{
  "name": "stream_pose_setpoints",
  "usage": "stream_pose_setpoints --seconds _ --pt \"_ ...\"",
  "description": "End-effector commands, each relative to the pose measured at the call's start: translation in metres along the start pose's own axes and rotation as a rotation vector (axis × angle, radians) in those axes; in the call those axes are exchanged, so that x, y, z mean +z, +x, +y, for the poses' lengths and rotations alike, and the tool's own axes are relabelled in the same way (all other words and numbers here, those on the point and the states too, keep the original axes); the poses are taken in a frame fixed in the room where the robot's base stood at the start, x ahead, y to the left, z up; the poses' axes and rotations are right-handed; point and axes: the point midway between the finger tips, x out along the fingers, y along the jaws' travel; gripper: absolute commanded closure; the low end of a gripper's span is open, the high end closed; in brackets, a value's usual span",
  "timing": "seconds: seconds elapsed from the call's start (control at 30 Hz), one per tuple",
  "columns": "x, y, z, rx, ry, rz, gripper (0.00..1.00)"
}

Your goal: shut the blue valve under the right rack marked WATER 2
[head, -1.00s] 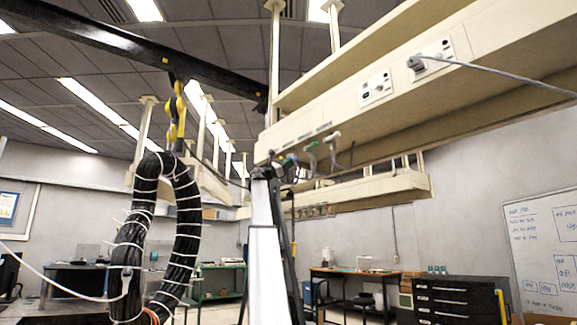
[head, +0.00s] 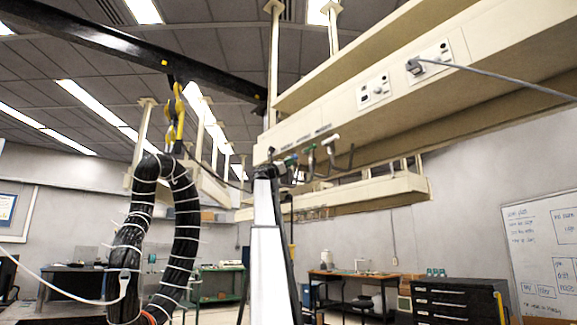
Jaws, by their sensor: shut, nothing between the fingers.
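The right rack (head: 400,105) is a long cream overhead shelf running from the upper right to the centre. The blue valve (head: 291,160) is the leftmost I can make out, small and partly covered by my arm's dark end. My gripper (head: 283,174) is at the top of my white arm, close under and beside the blue valve. It is small and dark here, its fingers are shut and empty, and I cannot tell whether it touches the valve. The WATER 2 label is too small to read.
A green valve (head: 311,156) and a white-handled valve (head: 331,143) hang just right of the blue one. A black coil with white ties (head: 187,230) hangs at left from a yellow hook (head: 175,115). A grey cable (head: 490,77) crosses the rack front.

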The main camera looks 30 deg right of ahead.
Motion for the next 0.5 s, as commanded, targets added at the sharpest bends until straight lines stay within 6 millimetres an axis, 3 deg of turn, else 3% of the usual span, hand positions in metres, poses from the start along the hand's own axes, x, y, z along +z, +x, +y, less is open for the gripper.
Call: stream_pose_setpoints --seconds 0.5 --pt "0.0068 0.0048 -0.0046 -0.007 0.001 0.0 1.0"
